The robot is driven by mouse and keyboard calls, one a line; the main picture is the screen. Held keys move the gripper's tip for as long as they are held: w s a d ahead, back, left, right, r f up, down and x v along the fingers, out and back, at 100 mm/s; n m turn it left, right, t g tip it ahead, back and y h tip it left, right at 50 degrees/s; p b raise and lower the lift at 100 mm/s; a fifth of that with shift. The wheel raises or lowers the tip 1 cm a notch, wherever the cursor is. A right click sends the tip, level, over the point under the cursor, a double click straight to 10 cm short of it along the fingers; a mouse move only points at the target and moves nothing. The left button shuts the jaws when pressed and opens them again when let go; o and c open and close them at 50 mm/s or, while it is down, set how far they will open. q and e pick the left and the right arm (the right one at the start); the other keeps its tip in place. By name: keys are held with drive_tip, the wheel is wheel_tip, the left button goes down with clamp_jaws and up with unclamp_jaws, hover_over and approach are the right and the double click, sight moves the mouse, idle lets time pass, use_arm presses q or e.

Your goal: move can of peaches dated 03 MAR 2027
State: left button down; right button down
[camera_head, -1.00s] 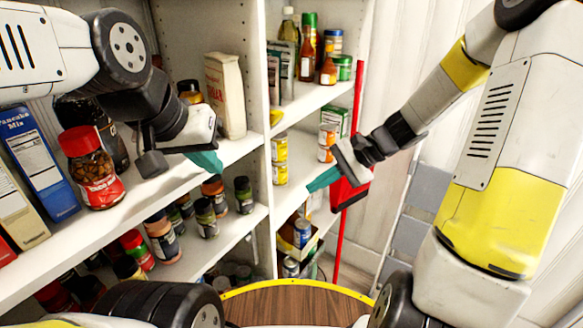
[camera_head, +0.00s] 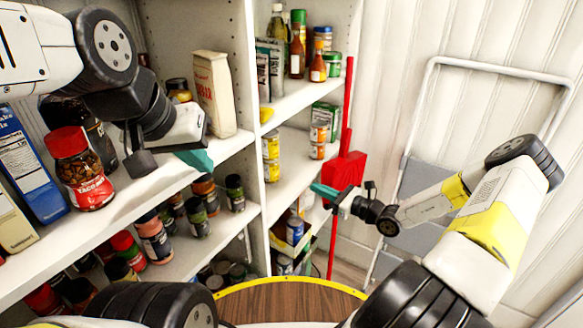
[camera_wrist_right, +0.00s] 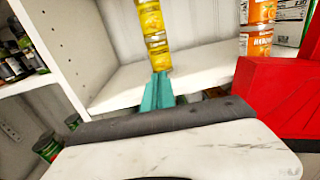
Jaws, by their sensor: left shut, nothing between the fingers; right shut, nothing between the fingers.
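Two yellow-labelled cans are stacked on the middle shelf of the right-hand unit, the upper can (camera_head: 271,147) on the lower can (camera_head: 271,171). In the right wrist view the lower yellow can (camera_wrist_right: 158,52) is just beyond my fingertips. Two orange-labelled cans (camera_head: 317,150) are stacked to their right, also in the right wrist view (camera_wrist_right: 257,43). I cannot read any date or tell which can holds peaches. My right gripper (camera_head: 324,191) is shut and empty, in front of that shelf and below the cans. My left gripper (camera_head: 197,160) is shut and empty by the left shelf.
A red dustpan (camera_head: 343,172) with a long handle stands upright right of the shelf, close to my right gripper. A folded ladder (camera_head: 425,175) leans on the wall. A sugar bag (camera_head: 214,92) and a red-lidded jar (camera_head: 78,168) stand on the left shelf near my left gripper.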

sight(278, 171)
drive_tip(key=x, duration=1.3)
drive_tip(key=shift+w+a, duration=0.2)
drive_tip(key=shift+a, duration=0.1)
drive_tip(key=x, duration=1.4)
drive_tip(key=shift+w+a, duration=0.2)
drive_tip(key=shift+a, duration=0.1)
drive_tip(key=shift+d, duration=0.1)
